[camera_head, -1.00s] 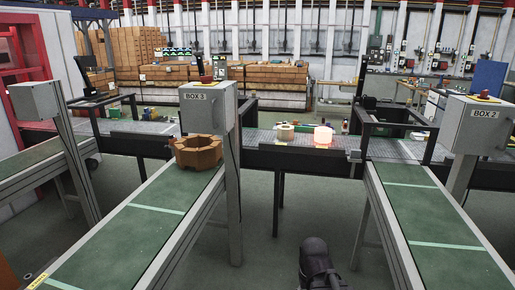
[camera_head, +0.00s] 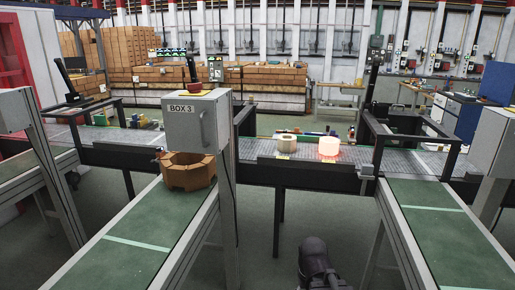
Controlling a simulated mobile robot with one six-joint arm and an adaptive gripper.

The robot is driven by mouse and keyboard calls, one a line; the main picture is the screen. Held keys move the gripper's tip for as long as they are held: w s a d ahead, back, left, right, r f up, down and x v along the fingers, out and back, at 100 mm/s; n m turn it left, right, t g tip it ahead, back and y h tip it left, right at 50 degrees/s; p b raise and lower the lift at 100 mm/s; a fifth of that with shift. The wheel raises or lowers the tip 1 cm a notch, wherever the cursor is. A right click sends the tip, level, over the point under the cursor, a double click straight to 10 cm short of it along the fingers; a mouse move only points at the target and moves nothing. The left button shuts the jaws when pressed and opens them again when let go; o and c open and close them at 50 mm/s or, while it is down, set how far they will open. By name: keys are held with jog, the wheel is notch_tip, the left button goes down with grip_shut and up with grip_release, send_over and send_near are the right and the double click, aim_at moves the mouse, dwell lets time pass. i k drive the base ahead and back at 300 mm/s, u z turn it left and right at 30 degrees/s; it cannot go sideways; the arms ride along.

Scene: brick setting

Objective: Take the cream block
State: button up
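A cream block (camera_head: 286,142), small and roundish, sits on the grey cross conveyor (camera_head: 258,150) ahead, near the middle of the view. Just right of it stands a similar block (camera_head: 328,147) that glows pinkish-white with a red light around its base. The two are apart. A dark rounded part of my arm shows at the bottom centre, well short of the conveyor. My gripper's fingers are not visible, and nothing touches the blocks.
A green belt (camera_head: 130,232) runs toward me on the left, with an orange-brown octagonal ring (camera_head: 187,170) at its far end. The BOX 3 control box (camera_head: 197,122) stands on a post beside it. Another green belt (camera_head: 437,225) lies right. Floor between them is open.

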aim_at(286, 143)
jog(key=i, duration=0.8)
jog(key=z, duration=0.4)
jog(key=i, duration=2.95)
